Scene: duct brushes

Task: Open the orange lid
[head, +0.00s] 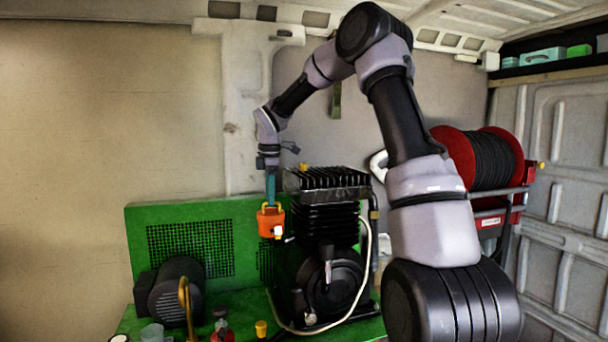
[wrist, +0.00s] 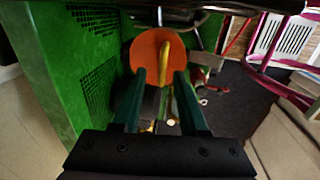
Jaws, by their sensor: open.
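The orange lid (head: 271,222) is at the left side of the black compressor in the head view, with a small yellow part at its top. In the wrist view the lid is a round orange disc (wrist: 146,48) with an upright yellow handle (wrist: 161,60) across its middle. My gripper (head: 270,201) points down at the lid from just above. In the wrist view my gripper (wrist: 160,76) is open, its two green fingers on either side of the yellow handle. I cannot tell whether a finger touches it. Part of the lid is hidden behind the fingers.
The black finned compressor (head: 330,215) stands close to the right of the lid. A green perforated panel (head: 160,225) stands behind. A dark motor (head: 172,292) and small items are at the lower left. A red hose reel (head: 455,150) is at the right.

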